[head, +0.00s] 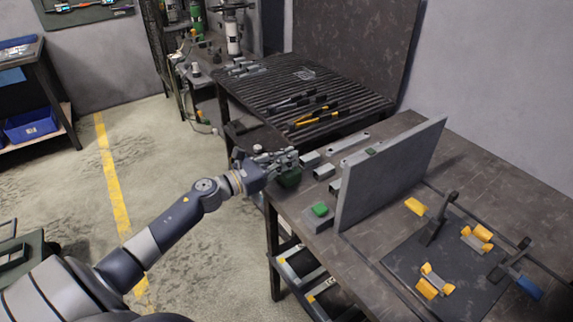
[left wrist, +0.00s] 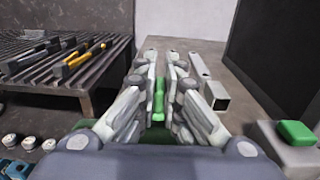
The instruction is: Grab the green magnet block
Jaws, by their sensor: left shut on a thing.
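My left gripper (head: 284,160) is at the near left edge of the workbench. In the left wrist view its fingers (left wrist: 160,80) are closed around a green magnet block (left wrist: 159,100), seen as a narrow green strip between them. In the head view dark green (head: 290,178) shows just below the fingers; how far it is above the bench is hard to tell. A second, brighter green block (head: 320,209) sits on a grey block nearer the front of the bench and also shows at right in the left wrist view (left wrist: 297,132). My right gripper is not in view.
A grey upright plate (head: 390,175) stands on the bench, right of the gripper. Grey rectangular tubes (head: 324,172) lie beside the gripper. A fixture plate with yellow clamps (head: 428,285) is at front right. Behind, a slatted table (head: 300,88) holds yellow and black tools.

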